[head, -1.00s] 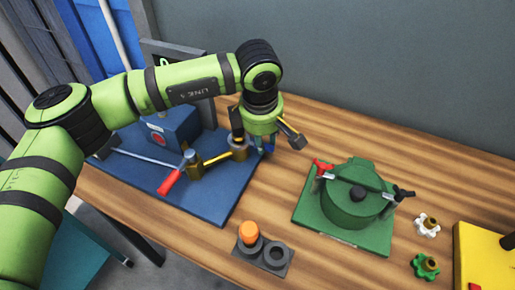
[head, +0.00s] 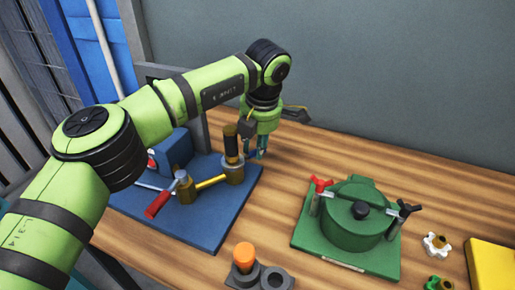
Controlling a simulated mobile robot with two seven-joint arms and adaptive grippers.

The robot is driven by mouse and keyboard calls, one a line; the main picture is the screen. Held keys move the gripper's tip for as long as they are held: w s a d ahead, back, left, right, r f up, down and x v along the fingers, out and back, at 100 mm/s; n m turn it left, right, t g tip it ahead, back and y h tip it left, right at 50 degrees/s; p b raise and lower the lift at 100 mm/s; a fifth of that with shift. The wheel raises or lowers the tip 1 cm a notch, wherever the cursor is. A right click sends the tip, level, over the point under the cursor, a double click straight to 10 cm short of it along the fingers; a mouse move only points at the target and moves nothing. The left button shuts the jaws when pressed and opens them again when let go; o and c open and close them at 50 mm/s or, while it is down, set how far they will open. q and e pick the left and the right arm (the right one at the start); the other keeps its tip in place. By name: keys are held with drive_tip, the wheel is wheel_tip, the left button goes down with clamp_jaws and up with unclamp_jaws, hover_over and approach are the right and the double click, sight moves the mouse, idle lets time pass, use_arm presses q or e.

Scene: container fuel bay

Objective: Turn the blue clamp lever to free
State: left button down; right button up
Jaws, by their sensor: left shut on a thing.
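My left gripper (head: 258,153) points down behind the brass fitting (head: 234,172) at the right rear of the blue base plate (head: 222,222). It is shut on a small dark blue piece, apparently the blue clamp lever (head: 251,155), which is mostly hidden by the fingers and the fitting. I cannot tell the lever's exact angle. A brass bar runs left from the fitting to a second brass post with a red-handled lever (head: 158,203). My right gripper is not in view.
A green lidded pot (head: 355,225) with red and black wing clamps stands on a green plate to the right. A dark holder (head: 278,279) with an orange plug (head: 244,256) is in front. Bare wood separates the plates.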

use_arm(q)
drive_tip(key=shift+w+a+n, duration=0.2)
drive_tip(key=shift+w+n, duration=0.05)
drive_tip(key=shift+n, duration=0.45)
drive_tip(key=c, duration=1)
unclamp_jaws()
drive_tip(key=shift+w, duration=0.1)
wheel_tip(320, 180, up, 12)
drive_tip(key=s+d, duration=0.1)
drive_tip(key=s, duration=0.1)
drive_tip(key=shift+d+f, duration=0.15)
